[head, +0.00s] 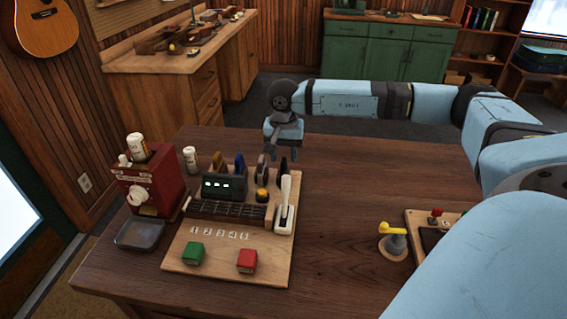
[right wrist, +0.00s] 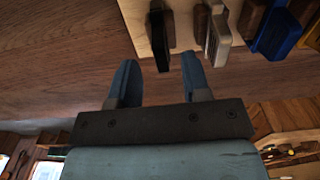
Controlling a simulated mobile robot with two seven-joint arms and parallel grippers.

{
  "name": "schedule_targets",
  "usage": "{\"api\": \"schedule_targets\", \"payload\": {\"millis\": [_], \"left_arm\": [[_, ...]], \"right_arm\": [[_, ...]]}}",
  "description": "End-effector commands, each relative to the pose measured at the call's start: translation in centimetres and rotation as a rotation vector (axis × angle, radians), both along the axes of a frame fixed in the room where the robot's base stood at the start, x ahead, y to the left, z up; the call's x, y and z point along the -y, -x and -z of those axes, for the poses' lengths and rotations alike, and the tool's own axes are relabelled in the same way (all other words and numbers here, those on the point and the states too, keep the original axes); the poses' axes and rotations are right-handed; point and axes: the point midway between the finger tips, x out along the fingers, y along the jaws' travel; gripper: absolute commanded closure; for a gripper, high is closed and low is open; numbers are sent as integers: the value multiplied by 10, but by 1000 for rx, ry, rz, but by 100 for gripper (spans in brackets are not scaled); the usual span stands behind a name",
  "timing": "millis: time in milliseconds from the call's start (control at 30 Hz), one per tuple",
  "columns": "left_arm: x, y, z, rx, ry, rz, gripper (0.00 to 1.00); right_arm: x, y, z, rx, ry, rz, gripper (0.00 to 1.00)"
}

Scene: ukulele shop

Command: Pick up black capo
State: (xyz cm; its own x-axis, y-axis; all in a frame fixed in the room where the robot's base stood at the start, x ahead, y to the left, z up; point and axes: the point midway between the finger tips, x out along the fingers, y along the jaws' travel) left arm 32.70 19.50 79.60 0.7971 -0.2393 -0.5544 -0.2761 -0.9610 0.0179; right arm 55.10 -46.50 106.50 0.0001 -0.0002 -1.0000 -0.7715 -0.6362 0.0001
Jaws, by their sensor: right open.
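The black capo (head: 284,167) stands at the right end of a row of capos along the back of the wooden board (head: 232,272). In the right wrist view the black capo (right wrist: 160,40) is at the top, just beyond the fingertips and roughly in line with the gap between them. My right gripper (head: 277,153) hangs above and behind it in the head view. In the right wrist view the gripper (right wrist: 160,74) is open with nothing between its fingers. My left gripper is not in view.
A silver-grey capo (right wrist: 218,38) stands close beside the black one, then a blue capo (right wrist: 276,28). A white lever (head: 286,205) rises in front. A red box (head: 150,185) stands left of the board.

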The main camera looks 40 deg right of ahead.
Motion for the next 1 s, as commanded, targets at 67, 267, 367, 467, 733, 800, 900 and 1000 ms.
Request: {"api": "schedule_targets", "payload": {"millis": [67, 267, 367, 467, 733, 800, 900, 1000], "left_arm": [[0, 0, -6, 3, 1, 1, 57], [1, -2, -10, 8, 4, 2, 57], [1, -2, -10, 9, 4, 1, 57], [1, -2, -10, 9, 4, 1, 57], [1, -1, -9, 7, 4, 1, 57], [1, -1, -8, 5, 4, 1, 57], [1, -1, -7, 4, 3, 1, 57], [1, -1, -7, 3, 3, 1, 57]], "right_arm": [[0, -1, 11, -2, 1, -1, 56], [0, -1, 28, 0, 0, 0, 56], [0, -1, 28, 0, 0, 0, 56], [0, -1, 28, 0, 0, 0, 56], [0, -1, 28, 0, 0, 0, 100], [0, -1, 28, 0, 0, 0, 100], [0, -1, 28, 1, 1, 0, 100], [0, -1, 27, 1, 0, 0, 100]]}}
